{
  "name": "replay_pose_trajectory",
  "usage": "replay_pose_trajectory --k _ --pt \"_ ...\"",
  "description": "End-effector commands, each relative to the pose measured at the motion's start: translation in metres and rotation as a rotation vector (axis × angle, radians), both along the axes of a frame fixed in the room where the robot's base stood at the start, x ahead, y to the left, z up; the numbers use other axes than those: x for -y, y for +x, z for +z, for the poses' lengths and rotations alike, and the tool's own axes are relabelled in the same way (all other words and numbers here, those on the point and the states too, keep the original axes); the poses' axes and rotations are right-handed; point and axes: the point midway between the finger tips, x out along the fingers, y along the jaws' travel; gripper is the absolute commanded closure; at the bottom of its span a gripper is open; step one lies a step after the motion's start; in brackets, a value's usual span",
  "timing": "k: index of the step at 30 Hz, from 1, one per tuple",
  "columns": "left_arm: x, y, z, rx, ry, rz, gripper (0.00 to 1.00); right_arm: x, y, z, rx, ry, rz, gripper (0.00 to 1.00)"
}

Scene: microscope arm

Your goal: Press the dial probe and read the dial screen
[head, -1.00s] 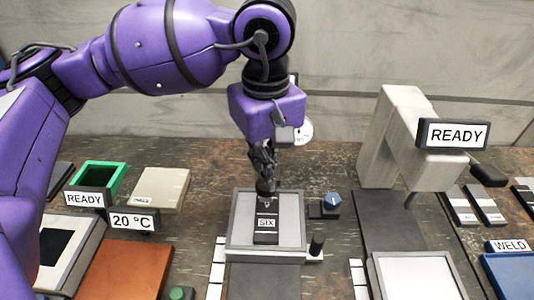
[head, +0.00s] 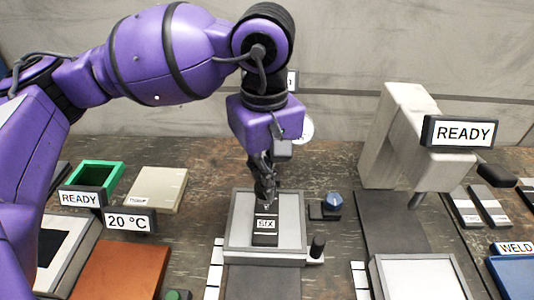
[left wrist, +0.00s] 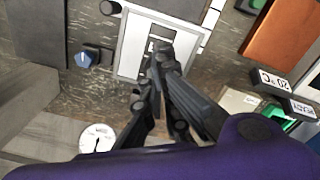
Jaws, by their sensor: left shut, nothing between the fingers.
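The white round dial (left wrist: 97,139) shows in the left wrist view with a dark needle; its figures are too small to read. In the head view the dial (head: 305,130) is mostly hidden behind my arm. I cannot make out its probe, which my gripper may hide. My left gripper (head: 267,201) is shut and empty, pointing down just above the far end of a dark block labelled SIX (head: 265,226). The block lies on a grey-framed plate (head: 234,228). The gripper (left wrist: 160,50) also shows over this plate in the left wrist view. My right gripper is out of view.
A blue knob (head: 333,200) stands right of the plate, and a black peg (head: 317,246) at its near right corner. A grey machine (head: 400,130) with a READY sign (head: 462,133) stands further right. A green bin (head: 95,177) and a beige box (head: 157,189) are on the left.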

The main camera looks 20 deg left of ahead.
Motion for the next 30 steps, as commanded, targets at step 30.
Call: replay_pose_trajectory --k 30 --pt "0.000 0.000 -0.030 -0.003 0.000 0.000 1.00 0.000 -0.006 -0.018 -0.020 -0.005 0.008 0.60"
